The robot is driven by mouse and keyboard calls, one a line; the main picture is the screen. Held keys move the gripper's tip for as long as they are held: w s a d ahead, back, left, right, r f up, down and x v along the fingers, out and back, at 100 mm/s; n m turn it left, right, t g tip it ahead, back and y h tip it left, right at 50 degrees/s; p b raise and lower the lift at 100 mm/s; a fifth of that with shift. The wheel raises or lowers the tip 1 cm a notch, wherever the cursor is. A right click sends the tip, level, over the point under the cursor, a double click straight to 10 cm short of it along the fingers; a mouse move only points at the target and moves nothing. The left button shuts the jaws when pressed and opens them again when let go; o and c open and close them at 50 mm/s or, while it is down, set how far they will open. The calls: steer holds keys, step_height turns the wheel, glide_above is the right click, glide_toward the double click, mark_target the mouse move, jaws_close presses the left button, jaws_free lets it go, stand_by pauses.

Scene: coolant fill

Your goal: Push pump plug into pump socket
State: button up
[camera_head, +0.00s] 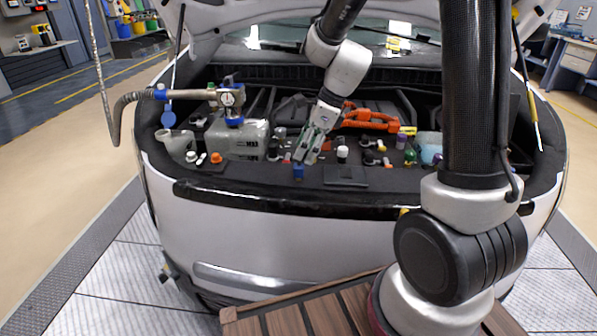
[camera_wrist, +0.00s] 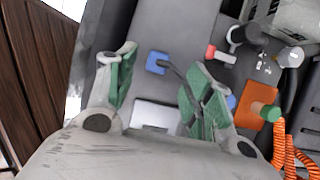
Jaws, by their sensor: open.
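A blue connector (camera_wrist: 157,62) on a dark cable lies on the dark engine-bay surface in the wrist view. It looks like the pump plug, though no label shows. It is a small blue block (camera_head: 298,172) near the front edge in the head view. The cable runs right and passes behind my right finger. A second blue piece (camera_wrist: 231,101) shows partly behind that finger; I cannot tell whether it is the pump socket. My gripper (camera_head: 306,158) is open and empty, pointing down at the front of the bay. In the wrist view its green-padded fingers (camera_wrist: 162,74) stand apart, with the blue connector beyond the tips.
An orange block (camera_wrist: 257,108) with orange corrugated cables is at the right of the wrist view. A translucent tank (camera_head: 237,138) and a hose with gauge (camera_head: 227,98) stand left. Several small caps crowd the bay. A flat dark plate (camera_head: 345,175) lies right of the gripper.

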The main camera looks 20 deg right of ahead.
mark_target(299, 165)
steer(key=x, duration=0.6)
steer(key=shift+s+f, duration=0.15)
steer(key=shift+f, duration=0.35)
steer(key=shift+c, duration=0.2)
steer(key=c, duration=0.9)
